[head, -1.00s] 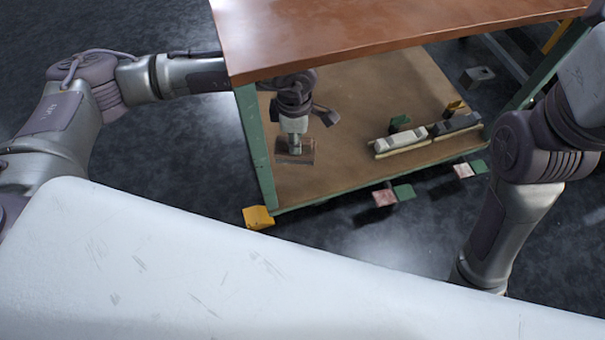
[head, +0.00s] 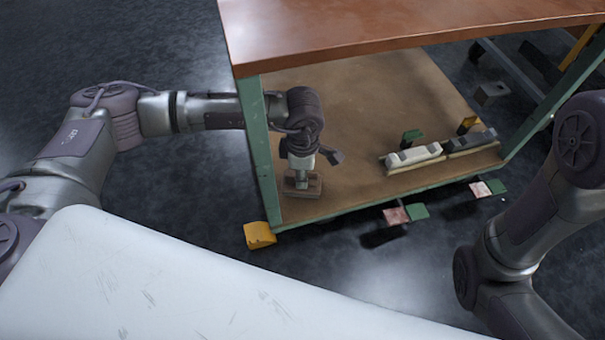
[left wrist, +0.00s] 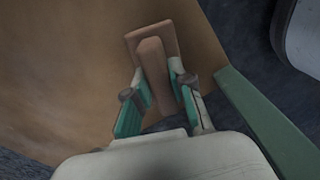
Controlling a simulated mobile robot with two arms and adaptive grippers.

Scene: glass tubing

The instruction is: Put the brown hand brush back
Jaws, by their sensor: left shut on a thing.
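The brown hand brush (head: 312,188) is at the left front of the workbench's lower shelf (head: 350,115), under my left gripper. My left gripper (head: 301,180) points down and is shut on the brush. In the left wrist view the brush (left wrist: 152,48) shows a flat brown block with a raised grip, and the fingers of the left gripper (left wrist: 160,92) close around that grip. I cannot tell whether the brush touches the shelf. My right arm shows at the right edge of the head view, but its gripper is out of view.
Two grey planer-like tools, one light (head: 414,155) and one dark (head: 470,138), sit in holders at the shelf's front right. A green post (head: 260,150) stands left of my left gripper. The brown top (head: 400,30) overhangs the shelf. The shelf's middle is clear.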

